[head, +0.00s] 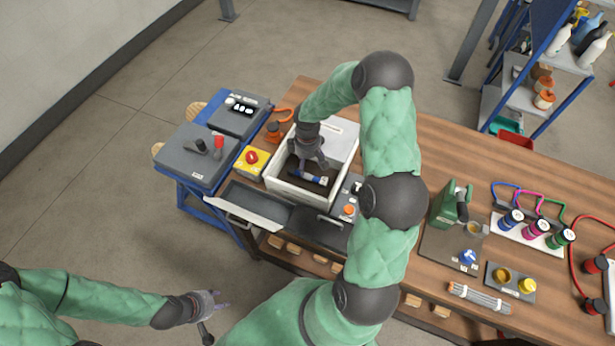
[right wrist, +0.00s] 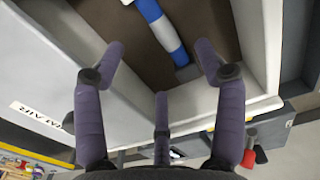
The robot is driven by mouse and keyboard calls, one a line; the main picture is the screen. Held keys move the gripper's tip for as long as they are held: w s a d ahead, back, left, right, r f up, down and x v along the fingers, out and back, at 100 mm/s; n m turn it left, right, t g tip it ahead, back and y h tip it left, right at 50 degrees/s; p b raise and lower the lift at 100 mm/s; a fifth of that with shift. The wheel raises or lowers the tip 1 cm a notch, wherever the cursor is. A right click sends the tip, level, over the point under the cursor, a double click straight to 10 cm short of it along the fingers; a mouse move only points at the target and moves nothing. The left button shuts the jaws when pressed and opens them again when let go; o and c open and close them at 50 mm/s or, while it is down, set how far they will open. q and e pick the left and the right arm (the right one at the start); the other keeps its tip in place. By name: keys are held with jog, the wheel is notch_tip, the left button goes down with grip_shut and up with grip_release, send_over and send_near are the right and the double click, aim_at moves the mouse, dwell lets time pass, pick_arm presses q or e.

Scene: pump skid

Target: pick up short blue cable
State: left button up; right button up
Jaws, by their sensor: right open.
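A short blue piece with a white band (head: 309,177), which appears to be the short blue cable, lies in the white-walled bin (head: 296,197) on the bench. In the right wrist view, the blue and white piece (right wrist: 163,32) lies on the bin's brown floor, beyond my fingertips. My right gripper (head: 308,163) reaches down into the bin just above it. Its fingers (right wrist: 160,65) are spread and empty, apart from the piece. My left gripper (head: 213,303) hangs low at the left, away from the bench, and its finger opening is unclear.
The bin walls stand close around my right gripper. A yellow box with a red button (head: 251,160) is left of the bin. A grey drawer (head: 262,208) is in front. A green tool (head: 452,205) and a rack of coloured cable connectors (head: 535,228) are to the right.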

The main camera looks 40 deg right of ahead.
aim_at(309, 173)
jog(key=f, duration=0.4)
jog(key=shift+s, duration=0.35)
jog(key=shift+f+b, duration=0.3)
jog(key=shift+f, duration=0.2)
jog(key=shift+c, duration=0.3)
jog(key=c, duration=1.1)
jog(key=shift+c, duration=0.2)
jog(key=shift+r, duration=0.1)
